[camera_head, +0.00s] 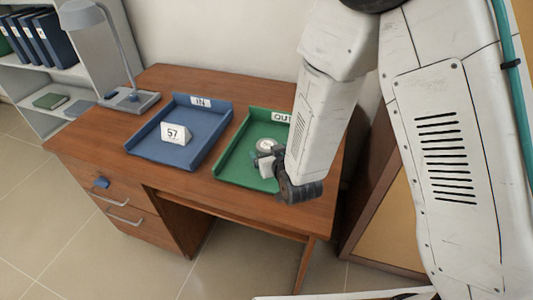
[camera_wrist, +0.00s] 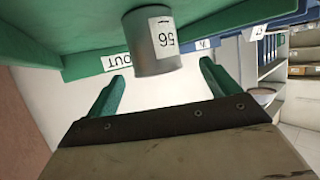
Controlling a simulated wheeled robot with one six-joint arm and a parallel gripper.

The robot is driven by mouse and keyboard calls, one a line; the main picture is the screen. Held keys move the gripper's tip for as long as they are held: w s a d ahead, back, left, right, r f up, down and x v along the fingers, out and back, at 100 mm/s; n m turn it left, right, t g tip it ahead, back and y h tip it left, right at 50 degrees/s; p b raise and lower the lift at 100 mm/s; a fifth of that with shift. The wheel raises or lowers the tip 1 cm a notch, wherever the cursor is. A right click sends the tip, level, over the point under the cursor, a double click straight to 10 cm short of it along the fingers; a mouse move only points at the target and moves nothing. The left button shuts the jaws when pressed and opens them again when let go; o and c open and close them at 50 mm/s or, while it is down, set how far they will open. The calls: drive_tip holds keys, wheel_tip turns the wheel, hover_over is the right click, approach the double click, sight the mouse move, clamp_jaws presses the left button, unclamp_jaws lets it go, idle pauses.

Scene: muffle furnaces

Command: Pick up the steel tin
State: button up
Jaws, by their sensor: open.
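The steel tin (camera_wrist: 146,45) is a grey cylinder with a white label reading 56. It stands in the green OUT tray (camera_head: 233,154); in the head view its pale round top (camera_head: 266,144) shows beside my gripper (camera_head: 265,160), partly hidden by it. In the wrist view my gripper (camera_wrist: 162,76) is open, with one green finger on each side of the tin's line. The tin appears just beyond the fingertips, and no finger visibly touches it. The wrist picture is turned over, with the tray along the top.
A blue IN tray (camera_head: 208,143) left of the green one holds a white-faced piece marked 57 (camera_head: 174,134). A grey lamp (camera_head: 132,96) stands at the desk's back left. The wooden desk (camera_head: 95,133) has bare room at left. A shelf with blue binders (camera_head: 55,40) is behind.

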sight(265, 144)
drive_tip(key=x, duration=0.6)
drive_tip(key=shift+w+d, duration=0.15)
drive_tip(key=shift+w, duration=0.1)
drive_tip(key=c, duration=1.1)
drive_tip(key=shift+c, duration=0.6)
drive_tip(key=shift+r, duration=0.15)
